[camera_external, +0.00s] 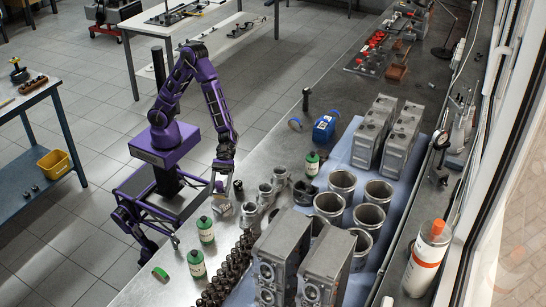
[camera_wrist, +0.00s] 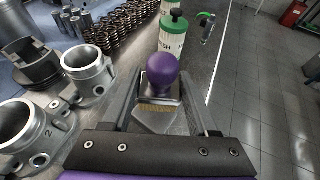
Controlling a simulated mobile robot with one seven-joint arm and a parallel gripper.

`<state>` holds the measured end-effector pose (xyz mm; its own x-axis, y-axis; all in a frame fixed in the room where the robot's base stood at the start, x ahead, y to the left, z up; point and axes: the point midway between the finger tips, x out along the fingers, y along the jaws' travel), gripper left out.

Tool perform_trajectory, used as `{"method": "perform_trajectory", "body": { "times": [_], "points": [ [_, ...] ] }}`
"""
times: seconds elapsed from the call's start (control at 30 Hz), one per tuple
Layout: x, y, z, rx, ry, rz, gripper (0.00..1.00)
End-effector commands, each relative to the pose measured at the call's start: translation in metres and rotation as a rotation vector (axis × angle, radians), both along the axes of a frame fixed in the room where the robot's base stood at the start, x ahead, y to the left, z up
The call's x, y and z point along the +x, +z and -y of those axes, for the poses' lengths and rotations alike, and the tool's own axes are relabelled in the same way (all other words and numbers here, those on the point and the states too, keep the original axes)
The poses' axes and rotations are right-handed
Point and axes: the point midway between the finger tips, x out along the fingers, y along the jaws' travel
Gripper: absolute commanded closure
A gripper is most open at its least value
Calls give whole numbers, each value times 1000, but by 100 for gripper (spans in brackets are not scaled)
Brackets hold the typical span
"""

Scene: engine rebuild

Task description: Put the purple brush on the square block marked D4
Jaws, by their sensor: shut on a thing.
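The purple brush (camera_wrist: 163,72) has a round purple knob, with a metal collar and tan bristles below it in the wrist view. My gripper (camera_wrist: 160,98) is shut on it, a finger on either side. In the external view my gripper (camera_external: 221,188) is low over the near-left edge of the metal workbench (camera_external: 145,292); the brush is too small to make out there. A pale grey flat shape shows below the bristles in the wrist view; I cannot tell what it is. I cannot make out a block marked D4 in either view.
Grey metal throttle bodies (camera_wrist: 88,72) stand close at left in the wrist view. Green-labelled bottles (camera_external: 205,230) stand along the bench edge, with valve springs (camera_external: 222,283) beside them. Cylinder liners (camera_external: 328,207) and engine blocks (camera_external: 283,255) fill the blue mat.

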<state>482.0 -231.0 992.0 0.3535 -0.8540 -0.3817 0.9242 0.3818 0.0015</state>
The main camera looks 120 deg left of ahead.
Motion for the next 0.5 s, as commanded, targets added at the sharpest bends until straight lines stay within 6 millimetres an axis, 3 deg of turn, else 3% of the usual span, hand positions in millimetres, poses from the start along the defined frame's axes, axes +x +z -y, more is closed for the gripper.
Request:
{"method": "perform_trajectory", "body": {
  "times": [0.03, 0.17, 0.5],
  "points": [
    [0, -11, 0, -1, 0, -5, 100],
    [0, -26, 0, 0, 0, -3, 100],
    [0, -29, 0, 0, 0, 0, 100]
  ]
}}
